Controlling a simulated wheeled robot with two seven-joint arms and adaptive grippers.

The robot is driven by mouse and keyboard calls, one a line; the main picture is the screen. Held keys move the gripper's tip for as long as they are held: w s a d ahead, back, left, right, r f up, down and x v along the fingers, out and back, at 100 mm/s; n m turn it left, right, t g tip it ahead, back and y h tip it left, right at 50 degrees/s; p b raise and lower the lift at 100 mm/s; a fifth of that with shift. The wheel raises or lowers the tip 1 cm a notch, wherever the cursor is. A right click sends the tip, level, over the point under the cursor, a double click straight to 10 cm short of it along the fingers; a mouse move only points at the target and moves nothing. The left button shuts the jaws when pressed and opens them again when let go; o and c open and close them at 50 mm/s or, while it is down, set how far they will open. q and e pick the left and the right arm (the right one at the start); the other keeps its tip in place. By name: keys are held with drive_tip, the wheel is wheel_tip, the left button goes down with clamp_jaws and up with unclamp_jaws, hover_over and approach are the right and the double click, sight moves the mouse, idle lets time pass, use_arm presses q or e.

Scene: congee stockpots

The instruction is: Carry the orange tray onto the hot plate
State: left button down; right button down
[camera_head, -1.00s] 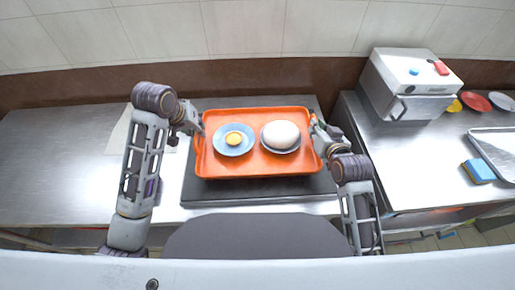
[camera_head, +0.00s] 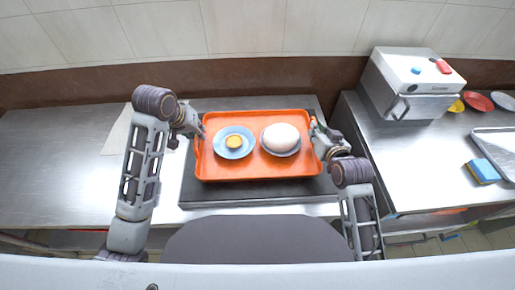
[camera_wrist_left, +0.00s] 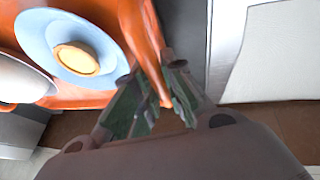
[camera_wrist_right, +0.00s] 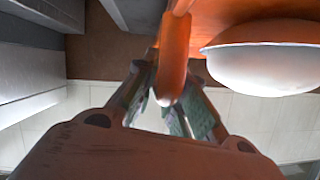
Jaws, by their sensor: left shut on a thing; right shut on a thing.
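The orange tray (camera_head: 256,171) is over the dark hot plate (camera_head: 258,192) in the head view; I cannot tell whether it touches the plate. It carries a blue plate (camera_head: 221,150) with a small yellow-orange item (camera_head: 234,142), and a bowl with a white rounded top (camera_head: 281,138). My left gripper (camera_head: 201,132) is shut on the tray's left rim; the rim shows between its fingers in the left wrist view (camera_wrist_left: 152,88). My right gripper (camera_head: 315,130) is shut on the tray's right rim, also seen in the right wrist view (camera_wrist_right: 171,92).
A steel counter (camera_head: 60,165) lies left of the hot plate, with a pale sheet (camera_head: 118,138) on it. On the right counter stand a steel box appliance (camera_head: 411,82), a blue and yellow sponge (camera_head: 482,172), small dishes (camera_head: 478,101) and a metal tray (camera_head: 500,146).

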use_arm(q)
drive_tip(key=shift+f+b, duration=0.65)
use_arm(e)
drive_tip(key=shift+f, duration=0.6)
use_arm(q)
drive_tip(key=c, duration=1.5)
unclamp_jaws()
use_arm(e)
drive_tip(key=c, duration=1.5)
unclamp_jaws()
drive_tip(key=shift+f, duration=0.1)
use_arm(q)
drive_tip(key=shift+r, duration=0.15)
drive_tip(key=shift+v, duration=5.75)
drive_tip(key=shift+s, duration=0.1)
use_arm(e)
drive_tip(key=shift+r, duration=5)
